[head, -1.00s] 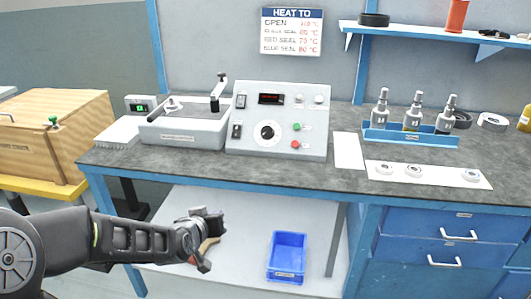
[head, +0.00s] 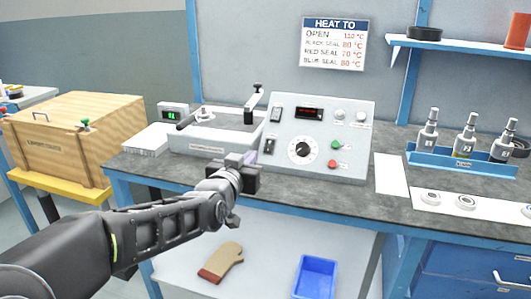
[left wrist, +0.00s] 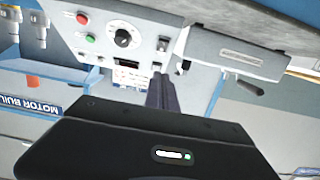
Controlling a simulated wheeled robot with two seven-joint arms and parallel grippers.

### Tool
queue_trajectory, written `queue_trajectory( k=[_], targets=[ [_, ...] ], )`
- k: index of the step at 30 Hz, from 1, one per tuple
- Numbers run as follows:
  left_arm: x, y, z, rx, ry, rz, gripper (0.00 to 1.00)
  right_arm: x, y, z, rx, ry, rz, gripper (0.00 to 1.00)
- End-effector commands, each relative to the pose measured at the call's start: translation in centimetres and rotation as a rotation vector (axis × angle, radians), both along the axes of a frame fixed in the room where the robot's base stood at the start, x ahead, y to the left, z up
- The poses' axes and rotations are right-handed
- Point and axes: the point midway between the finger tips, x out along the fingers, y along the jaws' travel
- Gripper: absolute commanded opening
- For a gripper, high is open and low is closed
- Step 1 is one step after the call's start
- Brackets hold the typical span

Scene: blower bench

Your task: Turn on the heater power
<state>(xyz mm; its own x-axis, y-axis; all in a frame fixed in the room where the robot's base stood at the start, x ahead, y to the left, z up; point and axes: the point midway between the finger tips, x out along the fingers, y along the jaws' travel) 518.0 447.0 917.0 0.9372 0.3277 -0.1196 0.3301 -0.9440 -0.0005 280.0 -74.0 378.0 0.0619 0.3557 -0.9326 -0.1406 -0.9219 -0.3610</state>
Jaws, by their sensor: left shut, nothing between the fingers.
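The grey control panel (head: 318,140) stands on the bench with a red-lit display (head: 309,113), a black dial (head: 302,149), a green button (head: 335,145) and a red button (head: 332,163). My left gripper (head: 250,162) is shut and empty, just in front of the panel's lower left corner. In the left wrist view the shut fingers (left wrist: 162,95) point toward the panel, which appears upside down; contact cannot be told. My right gripper is not in view.
A heating unit (head: 215,143) with a lever stands left of the panel, beside a small green-lit meter (head: 172,112). A blue rack (head: 455,161) of bottles is at right. An oven mitt (head: 222,262) and blue bin (head: 316,277) lie on the lower shelf.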

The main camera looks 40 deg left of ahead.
Motion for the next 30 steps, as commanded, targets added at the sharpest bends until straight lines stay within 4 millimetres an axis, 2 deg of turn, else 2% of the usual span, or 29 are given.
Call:
queue_trajectory(
  k=[5, 17, 22, 30],
  targets=[
    [2.0, 0.6, -0.5, -0.001, 0.004, -0.001, 0.0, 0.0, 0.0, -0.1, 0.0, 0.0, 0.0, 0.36],
    [9.3, 3.1, -1.7, -0.002, 0.005, -0.001, 0.0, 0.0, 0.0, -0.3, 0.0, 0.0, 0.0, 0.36],
    [10.5, 3.6, -3.8, -0.003, 0.004, 0.0, 0.0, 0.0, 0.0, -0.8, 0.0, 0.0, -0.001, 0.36],
    [11.1, 3.9, -4.4, -0.002, 0.002, 0.0, 0.0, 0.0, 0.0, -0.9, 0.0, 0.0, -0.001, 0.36]
  ],
)
